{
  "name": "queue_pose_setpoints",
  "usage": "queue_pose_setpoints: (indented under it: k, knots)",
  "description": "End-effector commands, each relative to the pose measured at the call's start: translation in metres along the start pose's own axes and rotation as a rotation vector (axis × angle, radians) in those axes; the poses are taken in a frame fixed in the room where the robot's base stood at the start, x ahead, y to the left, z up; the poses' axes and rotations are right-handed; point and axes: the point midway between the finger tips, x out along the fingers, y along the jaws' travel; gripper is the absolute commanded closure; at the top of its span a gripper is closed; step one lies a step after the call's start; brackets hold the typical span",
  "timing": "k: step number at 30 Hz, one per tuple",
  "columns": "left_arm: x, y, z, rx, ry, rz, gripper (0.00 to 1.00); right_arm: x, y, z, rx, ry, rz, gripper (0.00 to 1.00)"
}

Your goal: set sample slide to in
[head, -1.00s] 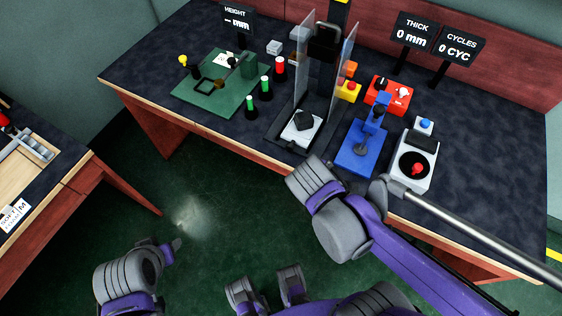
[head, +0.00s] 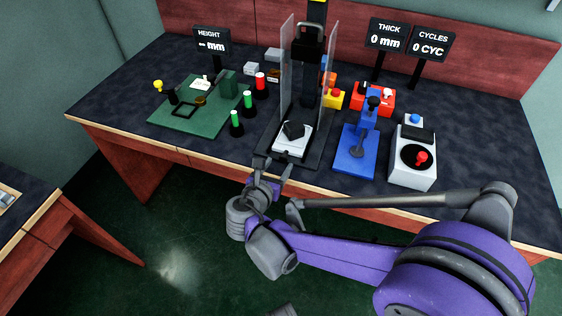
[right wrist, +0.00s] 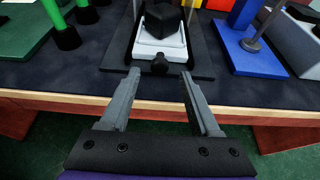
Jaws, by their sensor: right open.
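The sample slide is a white tray (head: 291,146) with a black block (head: 293,131) on it, between two clear upright panels on a dark base. In the right wrist view the slide (right wrist: 160,50) has a black knob (right wrist: 160,66) on its front. My right gripper (head: 271,168) is open at the table's front edge, just in front of the slide. In the right wrist view its fingertips (right wrist: 160,74) are on either side of the knob and a little short of it, with nothing between them.
A green board (head: 190,120) and green-topped posts (head: 237,124) stand left of the slide. A blue stand (head: 357,152), a grey box with a red knob (head: 412,170) and a red box (head: 375,98) stand to the right. Clear panels (head: 284,75) flank the slide.

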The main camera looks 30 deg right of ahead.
Motion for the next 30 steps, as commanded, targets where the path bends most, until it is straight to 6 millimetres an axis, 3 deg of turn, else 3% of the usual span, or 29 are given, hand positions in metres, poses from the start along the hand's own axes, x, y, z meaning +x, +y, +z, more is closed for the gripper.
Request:
queue_pose_setpoints:
  k: [3,7,19,30]
  knots:
    - [0.006,0.0,0.002,0.0,-0.002,0.0,0.5,0.022,-0.001,-0.001,0.001,0.0,-0.004,0.37]
    - [0.009,0.0,0.003,0.0,-0.003,0.0,0.5,0.037,0.0,-0.001,0.002,0.001,-0.003,0.37]
    - [0.01,0.0,0.003,0.0,-0.004,0.0,0.5,0.044,0.0,0.0,0.002,0.002,0.0,0.37]
    - [0.01,0.0,0.003,0.0,-0.004,0.0,0.5,0.044,0.0,0.0,0.002,0.002,0.0,1.0]
